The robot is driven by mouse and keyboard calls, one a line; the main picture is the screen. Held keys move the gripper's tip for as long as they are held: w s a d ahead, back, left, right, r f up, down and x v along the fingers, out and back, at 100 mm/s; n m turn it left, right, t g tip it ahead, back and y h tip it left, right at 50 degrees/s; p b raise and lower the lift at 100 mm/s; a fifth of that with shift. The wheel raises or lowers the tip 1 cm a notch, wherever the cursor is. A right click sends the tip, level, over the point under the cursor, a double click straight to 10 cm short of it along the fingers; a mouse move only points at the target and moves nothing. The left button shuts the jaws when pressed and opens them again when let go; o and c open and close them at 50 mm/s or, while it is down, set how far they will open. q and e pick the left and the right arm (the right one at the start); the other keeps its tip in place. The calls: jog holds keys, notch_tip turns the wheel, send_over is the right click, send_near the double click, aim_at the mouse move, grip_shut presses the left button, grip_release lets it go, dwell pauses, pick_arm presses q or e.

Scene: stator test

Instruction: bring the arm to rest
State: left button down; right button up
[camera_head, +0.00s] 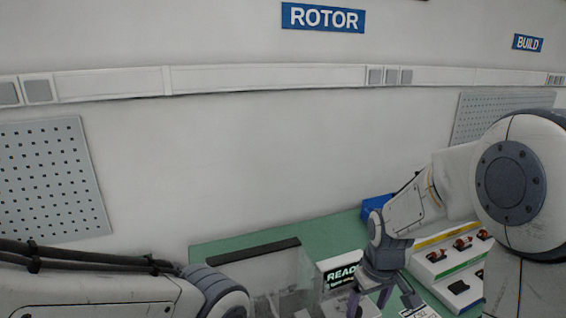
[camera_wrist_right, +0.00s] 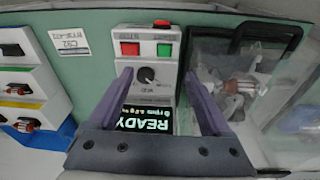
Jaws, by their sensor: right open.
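My right gripper (camera_head: 384,297) hangs fingers-down over the green bench, in front of the test box (camera_head: 342,267) with its lit READY display. In the right wrist view my right gripper (camera_wrist_right: 158,82) is open, with nothing between its two purple-grey fingers. The test box (camera_wrist_right: 146,50) shows between and beyond the fingers, with a knob, a red and a green button, and the READY screen (camera_wrist_right: 145,119). I cannot tell whether the fingers touch the box. My left arm crosses the lower left of the head view; its gripper is out of the picture.
A clear-walled enclosure with a dark handle (camera_wrist_right: 264,38) stands beside the test box, with metal parts inside. On the other side is a stepped rack (camera_head: 452,257) of small parts, with a blue bin (camera_head: 376,208) behind. A label card (camera_wrist_right: 70,40) lies on the green bench (camera_head: 225,247).

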jog(key=s+f+m+t, duration=0.1)
jog(key=s+m, duration=0.2)
jog(key=s, duration=0.5)
jog(key=s+a+r+n+g, duration=0.1)
jog(key=s+a+r+n, duration=0.1)
jog(key=s+a, duration=0.4)
jog(key=s+a+r+n+g+y, duration=0.1)
jog(key=s+a+r+n, duration=0.2)
jog(key=s+a+n, duration=0.2)
jog(key=s+a, duration=0.2)
jog(key=a, duration=0.1)
jog(key=shift+s+r+g, duration=0.15)
jog(key=shift+r+g, duration=0.15)
jog(key=shift+r, duration=0.05)
